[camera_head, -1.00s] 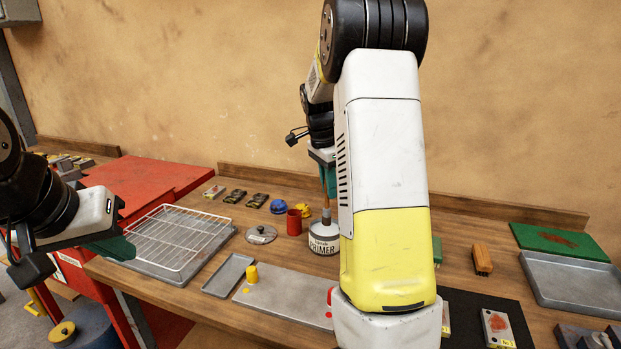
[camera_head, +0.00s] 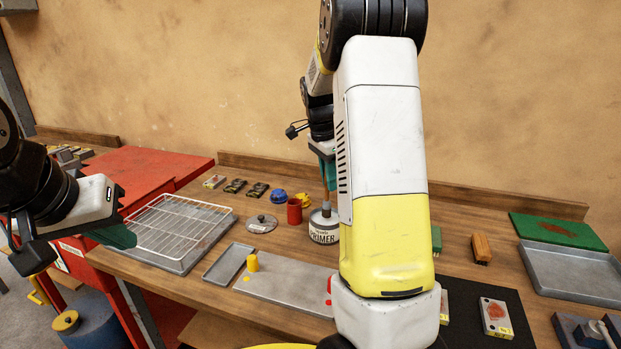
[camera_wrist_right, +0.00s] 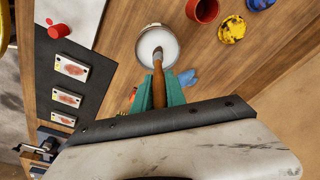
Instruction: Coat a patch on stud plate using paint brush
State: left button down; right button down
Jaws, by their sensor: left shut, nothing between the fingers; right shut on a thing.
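My right gripper (camera_head: 328,172) is shut on the paint brush (camera_wrist_right: 158,80), which hangs bristles down. The brush tip is at the mouth of the open primer can (camera_head: 323,226); in the right wrist view it overlaps the pale paint in the can (camera_wrist_right: 171,37). I cannot tell how deep it sits. Small plates with reddish patches lie on a black mat; one shows in the head view (camera_head: 495,317), several in the right wrist view (camera_wrist_right: 71,68). I cannot tell which is the stud plate. My left gripper (camera_head: 122,238) is shut and empty beside the wire rack.
The wire rack (camera_head: 178,228) stands on a tray at left. A grey sheet (camera_head: 285,284) with a yellow cylinder (camera_head: 252,263), a lid (camera_head: 261,223) and a red cup (camera_head: 294,211) lie nearby. A tray (camera_head: 570,275) and green board (camera_head: 557,230) are at right. My right arm hides the bench middle.

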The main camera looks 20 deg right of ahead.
jog(key=shift+f, duration=0.6)
dwell(1.1)
jog(key=shift+r, duration=0.1)
jog(key=shift+r, duration=3.5)
